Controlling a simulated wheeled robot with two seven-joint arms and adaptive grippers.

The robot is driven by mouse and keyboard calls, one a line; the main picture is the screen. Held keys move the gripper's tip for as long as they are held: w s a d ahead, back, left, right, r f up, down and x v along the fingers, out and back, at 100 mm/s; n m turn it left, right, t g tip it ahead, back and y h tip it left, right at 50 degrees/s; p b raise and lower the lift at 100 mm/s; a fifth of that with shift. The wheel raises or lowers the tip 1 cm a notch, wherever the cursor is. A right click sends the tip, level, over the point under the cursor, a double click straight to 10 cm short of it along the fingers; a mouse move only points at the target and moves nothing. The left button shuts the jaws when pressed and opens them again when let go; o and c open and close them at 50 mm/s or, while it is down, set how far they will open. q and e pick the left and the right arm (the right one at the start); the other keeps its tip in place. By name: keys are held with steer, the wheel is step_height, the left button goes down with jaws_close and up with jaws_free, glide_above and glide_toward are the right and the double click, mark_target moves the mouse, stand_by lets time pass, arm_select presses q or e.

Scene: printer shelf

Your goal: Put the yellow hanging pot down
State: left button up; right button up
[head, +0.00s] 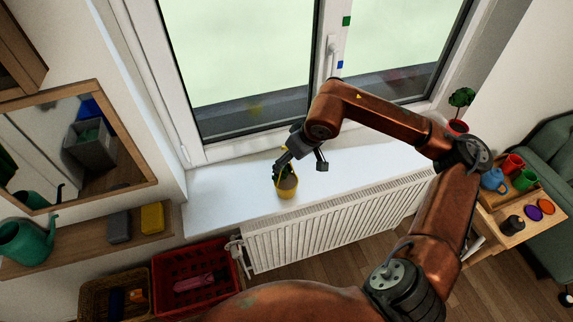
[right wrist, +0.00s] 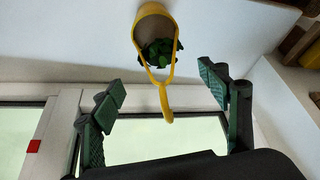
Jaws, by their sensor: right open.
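The yellow hanging pot (head: 288,192), with a green plant in it, appears to stand upright on the white windowsill (head: 232,192), near the sill's left part. In the right wrist view the pot (right wrist: 153,11) is at the top, and its yellow hooked handle reaches in between my fingers. My right gripper (head: 303,162) is at the pot's upper end, just toward the window. Its fingers (right wrist: 165,88) are spread wide on both sides of the handle, apart from it. My left gripper is out of view.
A red potted plant (head: 457,127) stands at the sill's right end. The sill between is clear. The window (head: 245,60) is close behind my gripper, and a radiator (head: 330,222) is below. A red crate (head: 160,275) and a shelf (head: 85,243) with a green watering can (head: 25,243) are at left.

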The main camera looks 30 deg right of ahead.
steer(key=shift+v, duration=2.05)
